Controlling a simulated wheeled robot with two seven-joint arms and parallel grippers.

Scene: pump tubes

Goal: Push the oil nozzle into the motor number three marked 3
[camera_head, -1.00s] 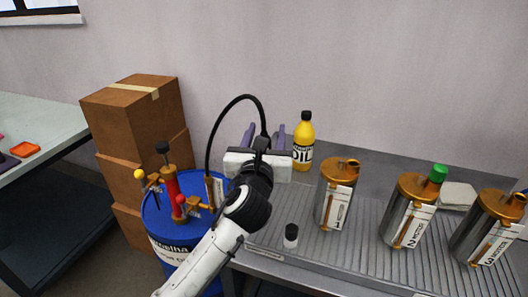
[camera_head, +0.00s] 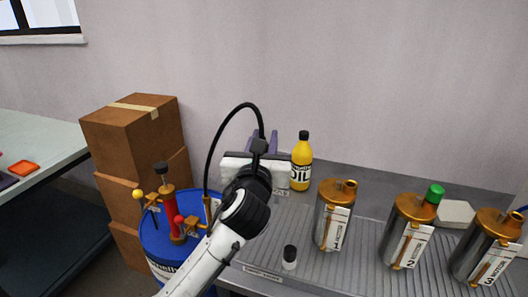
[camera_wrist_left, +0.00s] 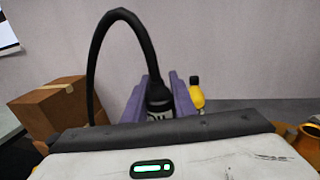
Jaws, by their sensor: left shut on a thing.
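My left gripper (camera_head: 263,142) is raised over the back of the bench, left of the motors, with its purple fingers pointing away from me. It is shut on the oil nozzle, whose black end and hose (camera_wrist_left: 158,98) show between the fingers in the left wrist view. The nozzle's tip is hidden. The black hose arches down to the blue oil drum (camera_head: 160,268). Motor three (camera_head: 474,250), a grey cylinder with a copper top and a label marked 3, stands at the far right, well apart from the gripper. My right gripper is out of view.
Motor one (camera_head: 326,222) and motor two (camera_head: 401,238), with a green cap (camera_head: 435,193), stand between my gripper and motor three. A yellow oil bottle (camera_head: 301,165) is just right of the gripper. A small black-capped container (camera_head: 289,257) stands at the front. Boxes (camera_head: 142,133) are stacked left.

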